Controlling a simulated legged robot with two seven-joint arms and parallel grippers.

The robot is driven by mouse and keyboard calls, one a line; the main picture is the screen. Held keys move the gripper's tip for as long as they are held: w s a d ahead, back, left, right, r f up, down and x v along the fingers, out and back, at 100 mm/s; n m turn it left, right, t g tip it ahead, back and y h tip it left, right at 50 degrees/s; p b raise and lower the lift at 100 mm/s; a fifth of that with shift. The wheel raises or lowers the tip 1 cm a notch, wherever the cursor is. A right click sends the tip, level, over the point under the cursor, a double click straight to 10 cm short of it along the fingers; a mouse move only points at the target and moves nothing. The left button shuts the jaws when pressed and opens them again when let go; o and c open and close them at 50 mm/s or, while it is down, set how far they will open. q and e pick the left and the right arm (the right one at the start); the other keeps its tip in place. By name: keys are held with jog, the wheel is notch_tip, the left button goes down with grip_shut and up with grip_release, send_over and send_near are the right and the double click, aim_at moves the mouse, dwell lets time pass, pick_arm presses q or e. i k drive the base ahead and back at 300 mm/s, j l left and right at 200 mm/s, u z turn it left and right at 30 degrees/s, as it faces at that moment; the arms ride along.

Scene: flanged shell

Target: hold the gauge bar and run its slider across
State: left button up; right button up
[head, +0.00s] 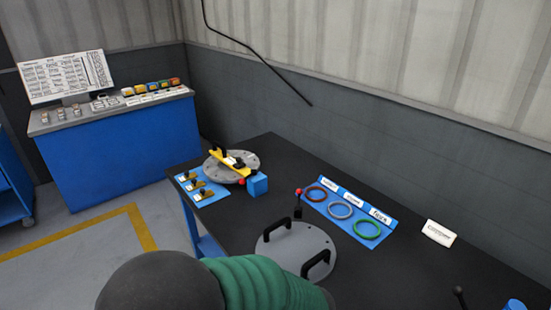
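The gauge bar (225,161) is a yellow bar lying across the top of a round grey flanged disc (246,160) on the dark table. Dark pieces sit on the bar; one toward its right end (237,162) may be the slider, but it is too small to be sure. A small red piece (241,182) shows at the disc's front edge. Neither of my grippers shows. A dark rounded part and a green ribbed part fill the bottom centre and hide the table's near edge there.
A blue block (257,184) stands beside the disc, and a blue tray (202,190) of small parts lies left. A grey lid with two black handles (296,248) is nearer. A blue panel (352,212) holds three rings. A blue console (125,140) stands back left.

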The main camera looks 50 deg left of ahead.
aim_at(239, 165)
jog(key=j+z, duration=0.15)
jog(key=j, duration=1.6)
